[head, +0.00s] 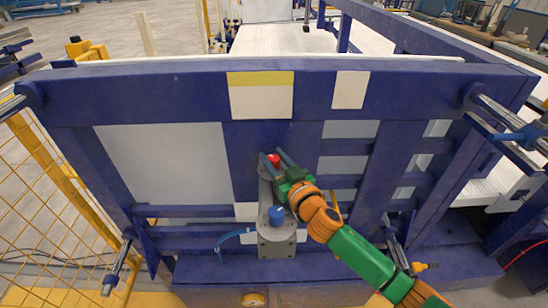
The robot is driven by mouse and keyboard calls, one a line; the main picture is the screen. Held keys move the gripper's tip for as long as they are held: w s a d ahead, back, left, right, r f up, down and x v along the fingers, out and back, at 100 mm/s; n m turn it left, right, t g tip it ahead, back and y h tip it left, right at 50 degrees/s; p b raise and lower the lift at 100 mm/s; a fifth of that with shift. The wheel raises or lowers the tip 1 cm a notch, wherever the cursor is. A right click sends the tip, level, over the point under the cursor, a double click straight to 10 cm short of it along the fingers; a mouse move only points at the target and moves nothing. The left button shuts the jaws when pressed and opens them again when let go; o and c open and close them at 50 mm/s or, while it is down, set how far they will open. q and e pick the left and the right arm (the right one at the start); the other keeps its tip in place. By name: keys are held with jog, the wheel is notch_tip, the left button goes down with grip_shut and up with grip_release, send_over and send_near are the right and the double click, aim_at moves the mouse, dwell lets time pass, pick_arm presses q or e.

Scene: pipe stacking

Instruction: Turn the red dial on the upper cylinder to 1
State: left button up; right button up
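The red dial (273,160) is at the upper end of a grey cylinder unit (275,237) on the blue frame. A blue dial (277,213) is lower on the same unit. My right gripper (274,155), on a green and orange arm from the lower right, is at the red dial. Its two dark fingers are spread, one on each side of the dial as seen from here. I cannot tell whether they touch it. The dial's marks are too small to read, and the gripper covers part of the upper unit. My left gripper is not in view.
The blue frame (402,96) stands across the view with grey panels behind it. A yellow mesh fence (48,215) is on the left. A blue hose (232,238) runs beside the unit. Clamp bars (510,125) jut out at the right.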

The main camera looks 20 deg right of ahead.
grip_shut()
jog(key=shift+r+n+y, duration=0.1)
jog(key=shift+n+y, duration=0.2)
jog(key=shift+y, duration=0.2)
jog(key=n+g+y+p, duration=0.1)
jog(key=n+y, duration=0.1)
jog(key=y, duration=0.1)
jog(key=shift+d+r, duration=0.1)
jog(key=shift+w+n+g+y, duration=0.1)
jog(key=shift+n+g+y, duration=0.6)
jog(key=shift+y, duration=0.4)
jog(key=shift+n+y, duration=0.5)
jog(key=shift+n, duration=0.1)
jog(key=shift+f+n+g+y+b, duration=0.25)
jog(key=shift+n+g+y+b, duration=0.15)
jog(key=shift+g+y+b, duration=0.15)
jog(key=n+g+y+b, duration=0.1)
jog(key=g+b, duration=0.1)
jog(key=n+g+y+b, duration=0.1)
jog(key=n+y+b, duration=0.1)
jog(key=b, duration=0.1)
jog(key=shift+f+g+y, duration=0.2)
jog(key=shift+g+y, duration=0.05)
jog(key=shift+g, duration=0.1)
jog(key=shift+r+n+g+y+b, duration=0.2)
jog(key=shift+n+g+y+b, duration=0.35)
jog(key=shift+g+b, duration=0.45)
